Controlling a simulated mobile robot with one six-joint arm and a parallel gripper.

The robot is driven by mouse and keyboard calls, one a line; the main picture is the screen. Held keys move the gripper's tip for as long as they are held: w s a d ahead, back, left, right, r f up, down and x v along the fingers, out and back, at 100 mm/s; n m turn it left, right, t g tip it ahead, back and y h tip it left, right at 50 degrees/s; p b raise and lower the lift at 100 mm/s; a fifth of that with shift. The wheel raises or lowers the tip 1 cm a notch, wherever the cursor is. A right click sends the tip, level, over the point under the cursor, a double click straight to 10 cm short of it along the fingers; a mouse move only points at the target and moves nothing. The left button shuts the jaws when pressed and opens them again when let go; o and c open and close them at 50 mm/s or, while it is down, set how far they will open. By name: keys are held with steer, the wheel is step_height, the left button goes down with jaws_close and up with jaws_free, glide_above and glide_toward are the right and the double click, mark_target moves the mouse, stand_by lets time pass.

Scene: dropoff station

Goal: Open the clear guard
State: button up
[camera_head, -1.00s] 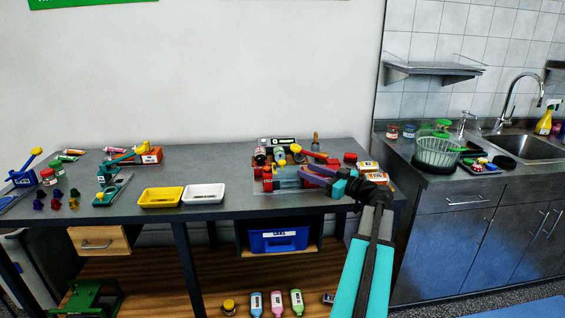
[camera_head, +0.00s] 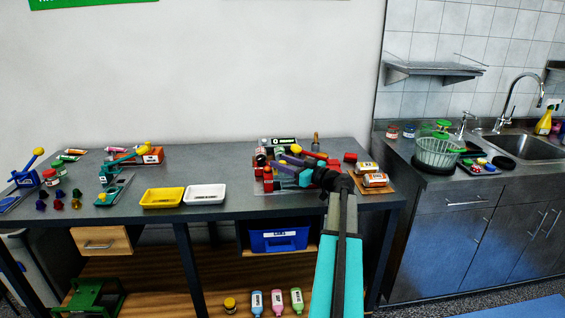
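The clear guard (camera_head: 284,182) is a pale see-through part in the crowded red and dark device cluster on the right half of the workbench. Only a little of it shows; my gripper and small parts cover most of it.
A yellow tray (camera_head: 162,198) and a white tray (camera_head: 204,195) stand left of the cluster. Labelled brown containers (camera_head: 375,180) and a red can (camera_head: 350,158) are close on its right. The bench (camera_head: 225,165) is clear behind the trays.

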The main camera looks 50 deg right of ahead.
steer(key=shift+w, duration=0.25)
steer(key=shift+c, duration=0.5)
jaws_close()
steer(key=shift+f+b, duration=0.1)
steer(key=shift+b, duration=0.25)
